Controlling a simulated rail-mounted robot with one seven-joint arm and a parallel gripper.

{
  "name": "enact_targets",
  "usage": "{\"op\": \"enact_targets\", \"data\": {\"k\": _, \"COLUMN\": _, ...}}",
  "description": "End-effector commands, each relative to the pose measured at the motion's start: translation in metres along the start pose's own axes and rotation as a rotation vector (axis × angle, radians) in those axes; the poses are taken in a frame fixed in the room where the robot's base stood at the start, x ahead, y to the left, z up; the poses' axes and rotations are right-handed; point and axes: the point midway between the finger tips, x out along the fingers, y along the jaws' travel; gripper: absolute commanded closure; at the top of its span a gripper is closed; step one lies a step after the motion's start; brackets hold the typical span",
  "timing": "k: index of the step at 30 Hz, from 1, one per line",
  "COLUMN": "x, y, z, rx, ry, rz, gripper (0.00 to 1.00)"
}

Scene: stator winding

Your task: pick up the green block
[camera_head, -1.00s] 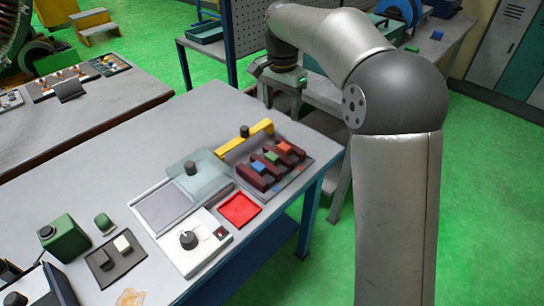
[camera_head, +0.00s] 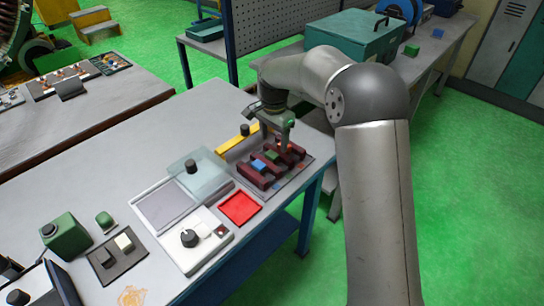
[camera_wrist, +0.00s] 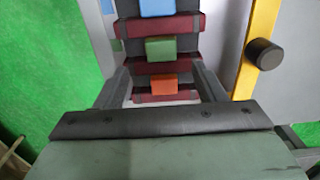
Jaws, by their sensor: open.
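The green block (camera_head: 271,155) sits on a dark red slotted rack at the right side of the near table, between a blue block (camera_head: 259,164) and an orange block. In the wrist view the green block (camera_wrist: 160,48) lies just ahead of the fingers, with the orange block (camera_wrist: 163,85) between them and the blue block (camera_wrist: 157,8) farther off. My gripper (camera_head: 285,143) is above the rack's far right end, open with nothing held. Its two fingers (camera_wrist: 161,72) flank the orange end. In the head view the gripper partly covers the orange block.
A yellow bar with a black knob (camera_wrist: 264,54) stands close beside the rack. A red tray (camera_head: 239,208) and a white box with a knob (camera_head: 190,240) are left of it. A teal case (camera_head: 352,45) and another small green block (camera_head: 411,50) are on the back bench.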

Motion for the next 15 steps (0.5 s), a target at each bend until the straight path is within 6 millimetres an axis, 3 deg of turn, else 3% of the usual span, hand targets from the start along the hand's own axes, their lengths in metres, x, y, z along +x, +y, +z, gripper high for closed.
{"op": "enact_targets", "data": {"k": 9, "x": 0.042, "y": -0.002, "z": 0.006, "rx": -0.001, "ry": -0.001, "rz": 0.003, "gripper": 0.36}}
{"op": "enact_targets", "data": {"k": 15, "x": 0.051, "y": -0.002, "z": 0.006, "rx": -0.001, "ry": 0.000, "rz": 0.000, "gripper": 0.36}}
